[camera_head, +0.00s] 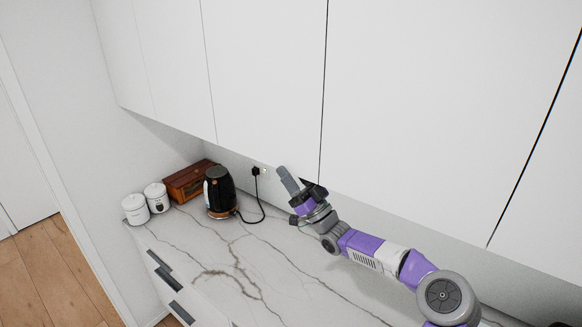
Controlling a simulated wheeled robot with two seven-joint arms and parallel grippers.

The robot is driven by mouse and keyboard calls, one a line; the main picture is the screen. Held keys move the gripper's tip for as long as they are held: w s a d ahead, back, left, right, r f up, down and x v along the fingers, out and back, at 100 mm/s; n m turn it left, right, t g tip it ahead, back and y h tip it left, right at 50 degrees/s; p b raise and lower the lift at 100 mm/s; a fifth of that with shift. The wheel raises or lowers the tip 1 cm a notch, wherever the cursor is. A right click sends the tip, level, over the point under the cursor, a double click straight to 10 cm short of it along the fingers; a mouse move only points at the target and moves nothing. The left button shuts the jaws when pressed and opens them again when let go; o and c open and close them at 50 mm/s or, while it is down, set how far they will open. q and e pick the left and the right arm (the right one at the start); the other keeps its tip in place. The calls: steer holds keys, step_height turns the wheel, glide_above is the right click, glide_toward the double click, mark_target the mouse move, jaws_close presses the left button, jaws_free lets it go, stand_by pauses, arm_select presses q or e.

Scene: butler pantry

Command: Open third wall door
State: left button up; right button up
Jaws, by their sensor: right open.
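A row of white, handleless wall doors hangs over the counter, all looking closed and flush. Counted from the left, the third wall door (263,70) lies between a faint seam on its left and a thin dark seam on its right. My right gripper (291,180) is open and empty, with its grey fingers pointing up and left. In the picture it is near that door's lower edge, close to its right bottom corner. I cannot tell whether it touches the door. My left gripper is not in view.
Below is a marble-patterned counter (215,262). A black kettle (219,192), a wooden box (186,181) and two white canisters (157,197) (135,209) stand at its left end. A socket with a plug (256,171) is on the wall. Wooden floor (40,280) lies at left.

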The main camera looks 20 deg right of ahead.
steer(key=shift+w+a+r, duration=0.1)
steer(key=shift+c, duration=0.4)
jaws_close()
